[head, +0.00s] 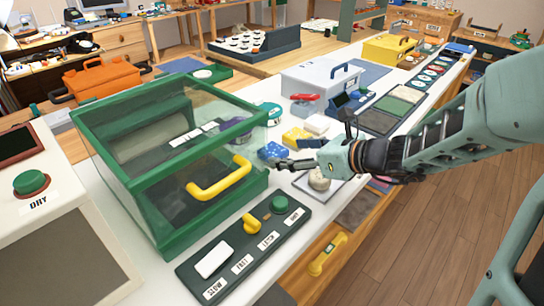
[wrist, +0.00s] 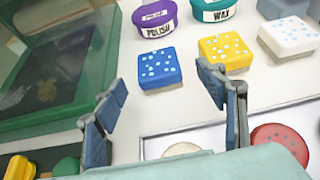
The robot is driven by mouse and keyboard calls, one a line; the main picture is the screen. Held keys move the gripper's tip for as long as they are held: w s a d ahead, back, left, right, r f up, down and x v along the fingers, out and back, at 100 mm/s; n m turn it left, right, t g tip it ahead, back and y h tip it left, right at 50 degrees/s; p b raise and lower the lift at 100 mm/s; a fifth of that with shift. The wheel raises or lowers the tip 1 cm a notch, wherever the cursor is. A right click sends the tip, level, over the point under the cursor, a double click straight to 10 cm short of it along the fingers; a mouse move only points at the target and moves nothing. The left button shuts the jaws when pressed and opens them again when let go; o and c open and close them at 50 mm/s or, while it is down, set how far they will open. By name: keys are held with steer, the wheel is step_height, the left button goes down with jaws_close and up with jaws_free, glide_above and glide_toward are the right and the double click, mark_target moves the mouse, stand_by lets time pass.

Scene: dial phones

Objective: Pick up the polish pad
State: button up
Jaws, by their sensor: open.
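No pad in view has a readable label. Blue (wrist: 158,66), yellow (wrist: 224,50) and white (wrist: 288,36) dotted blocks lie in a row on the white bench in the wrist view. A cream round pad (wrist: 183,150) and a red dotted round pad (wrist: 279,140) are in a white tray, both partly hidden by my wrist. The cream pad also shows in the head view (head: 319,178). My gripper (wrist: 163,90) is open and empty above the bench. The blue block appears between and beyond its fingertips. The head view shows my gripper (head: 284,163) near the blue block (head: 271,150).
A green-framed clear box (head: 128,185) with a yellow handle stands close on the left. A purple tin marked POLISH (wrist: 155,18) and a teal tin marked WAX (wrist: 213,9) stand behind the blocks. A dark control panel (head: 245,250) lies in front.

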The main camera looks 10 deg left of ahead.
mark_target(274, 150)
steer(key=shift+r+b+x, duration=0.15)
steer(key=shift+b+x, duration=0.3)
steer(key=shift+x, duration=1.1)
steer(key=shift+r+b+x, duration=0.15)
steer(key=shift+b+x, duration=0.25)
steer(key=shift+x, duration=1.2)
steer(key=shift+a, duration=0.15)
steer(key=shift+c, duration=0.4)
steer(key=c, duration=1.2)
